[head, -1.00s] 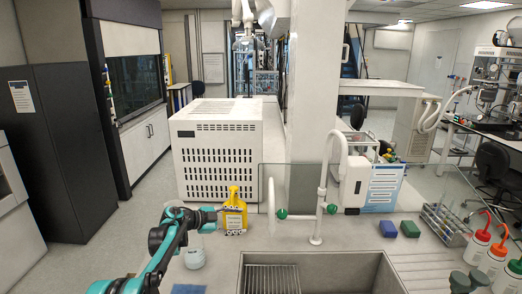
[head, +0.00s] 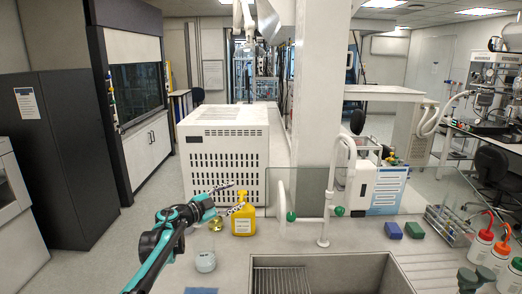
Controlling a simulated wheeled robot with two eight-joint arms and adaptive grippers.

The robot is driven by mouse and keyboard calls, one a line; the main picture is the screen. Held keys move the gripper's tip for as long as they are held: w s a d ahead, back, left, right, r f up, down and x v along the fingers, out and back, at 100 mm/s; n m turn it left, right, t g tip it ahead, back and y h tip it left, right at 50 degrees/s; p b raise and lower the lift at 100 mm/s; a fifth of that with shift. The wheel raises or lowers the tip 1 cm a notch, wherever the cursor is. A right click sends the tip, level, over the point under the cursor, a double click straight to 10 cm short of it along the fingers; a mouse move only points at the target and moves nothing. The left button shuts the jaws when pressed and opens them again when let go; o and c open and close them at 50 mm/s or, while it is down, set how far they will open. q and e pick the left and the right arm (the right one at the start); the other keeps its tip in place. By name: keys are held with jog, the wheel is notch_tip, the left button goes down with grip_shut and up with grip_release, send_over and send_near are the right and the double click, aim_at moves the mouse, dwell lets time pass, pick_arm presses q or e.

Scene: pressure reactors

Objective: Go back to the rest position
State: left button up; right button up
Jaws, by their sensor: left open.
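My left gripper (head: 232,197) reaches in from the lower left over the counter. Its fingers are spread open, and I see nothing between them. A yellow bottle (head: 243,222) with a white label stands upright just right of and below the fingers; I cannot tell whether the lower finger touches it. A small flask with yellowish content (head: 216,224) stands beneath the gripper, left of the bottle. My right gripper is not in view.
A white lidded jar (head: 205,262) stands nearer on the counter, by my left forearm. A sink (head: 330,268) is at the front, with a white tap (head: 328,190) behind it. A white vented box (head: 222,155) stands behind the bottle. Blue and green blocks (head: 393,230) sit right.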

pick_arm(q)
jog(key=s+a+r+n+t+y, duration=0.4)
jog(key=r+n+t, duration=0.1)
jog(key=r, duration=0.5)
jog(key=s+a+r+n+t+y, duration=0.1)
jog(key=s+a+r+n+y, duration=0.1)
jog(key=s+a+n+y, duration=0.4)
jog(key=s+a+f+n+g+y, duration=0.2)
jog(key=s+f+n+g, duration=0.1)
jog(key=s+f, duration=0.55)
jog(key=s+a+f+n+g+y, duration=0.25)
jog(key=s+f, duration=0.35)
jog(key=s, duration=0.5)
jog(key=s+d+f+g+h, duration=0.1)
jog(key=s+d+f+g, duration=0.2)
jog(key=s+f, duration=0.4)
jog(key=s+d+f+g+h, duration=0.2)
jog(key=s+d+f+g, duration=0.1)
jog(key=s+f, duration=0.4)
jog(key=s+d, duration=0.1)
jog(key=s, duration=0.1)
jog(key=shift+s+f+n, duration=0.3)
jog(key=shift+f+n, duration=0.05)
